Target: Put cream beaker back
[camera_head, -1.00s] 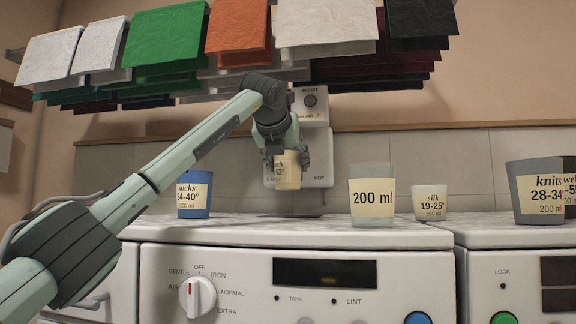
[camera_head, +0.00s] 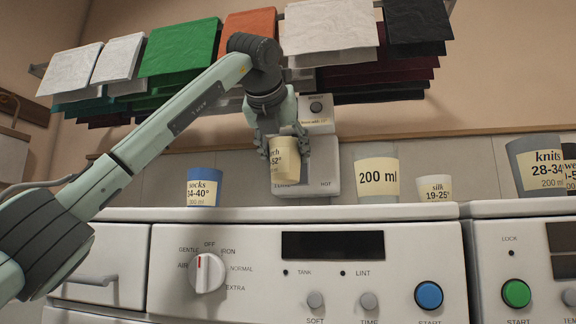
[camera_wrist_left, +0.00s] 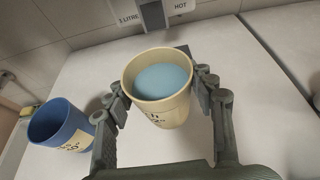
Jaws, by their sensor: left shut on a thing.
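The cream beaker (camera_head: 285,161) is held in my left gripper (camera_head: 284,143), whose fingers close on it from both sides. Its label shows only in part. In the left wrist view the cream beaker (camera_wrist_left: 158,110) hangs between the fingertips of the left gripper (camera_wrist_left: 160,92), nearly upright and with light blue contents inside. The beaker is above the white machine top, in front of the wall dispenser (camera_head: 305,176). I cannot tell the exact gap beneath it. My right gripper is not in view.
A blue socks beaker (camera_head: 203,188) stands left of the held beaker; it also shows in the wrist view (camera_wrist_left: 62,128). A 200 ml beaker (camera_head: 377,181), a silk beaker (camera_head: 434,190) and a grey knits beaker (camera_head: 537,166) stand to the right. Folded cloths (camera_head: 330,30) hang above.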

